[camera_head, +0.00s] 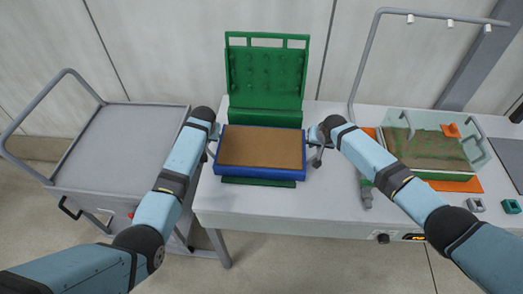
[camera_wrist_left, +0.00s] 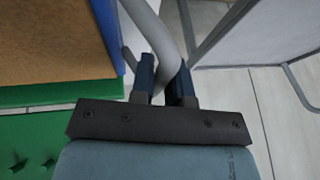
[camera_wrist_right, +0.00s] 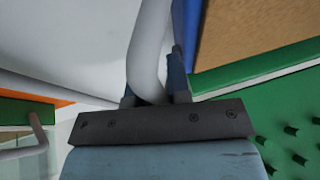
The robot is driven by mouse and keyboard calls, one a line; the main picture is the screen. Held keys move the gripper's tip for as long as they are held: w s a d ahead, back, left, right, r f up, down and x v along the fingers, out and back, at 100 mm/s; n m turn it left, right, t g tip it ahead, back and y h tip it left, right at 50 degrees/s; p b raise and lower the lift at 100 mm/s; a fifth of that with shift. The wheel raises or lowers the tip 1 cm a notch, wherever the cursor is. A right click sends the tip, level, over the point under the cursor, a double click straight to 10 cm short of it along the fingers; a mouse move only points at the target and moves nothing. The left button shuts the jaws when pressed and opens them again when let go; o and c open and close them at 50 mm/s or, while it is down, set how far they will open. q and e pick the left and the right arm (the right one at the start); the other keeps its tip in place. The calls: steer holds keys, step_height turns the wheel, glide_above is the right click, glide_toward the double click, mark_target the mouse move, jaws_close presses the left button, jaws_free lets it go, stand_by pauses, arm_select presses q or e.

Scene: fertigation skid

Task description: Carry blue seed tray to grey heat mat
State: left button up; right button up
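The blue seed tray (camera_head: 260,172), filled with brown soil, is level over the green base of a hinged stand on the table. Its blue side also shows in the left wrist view (camera_wrist_left: 107,30) and the right wrist view (camera_wrist_right: 190,30). My left gripper (camera_head: 212,140) is at the tray's left side, its fingers (camera_wrist_left: 164,85) closed around a grey tube handle. My right gripper (camera_head: 317,140) is at the right side, its fingers (camera_wrist_right: 153,85) around the matching handle. I cannot tell if the tray touches the base. A dark grey mat (camera_head: 507,158) is partly visible at the right edge.
The green upright panel (camera_head: 265,80) stands behind the tray. A grey trolley (camera_head: 120,145) stands left of the white table (camera_head: 335,205). A clear-walled soil bin (camera_head: 428,150) on an orange mat, a grey pipe frame (camera_head: 368,65) and small blocks (camera_head: 477,205) are on the right.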

arm_select(q)
jaws_close()
arm_select(e)
jaws_close()
stand_by(0.8)
arm_select(q)
steer(key=shift+w+r, duration=0.1)
steer(key=shift+r, duration=0.15)
arm_select(e)
steer(key=shift+w+r, duration=0.1)
steer(key=shift+r, duration=0.15)
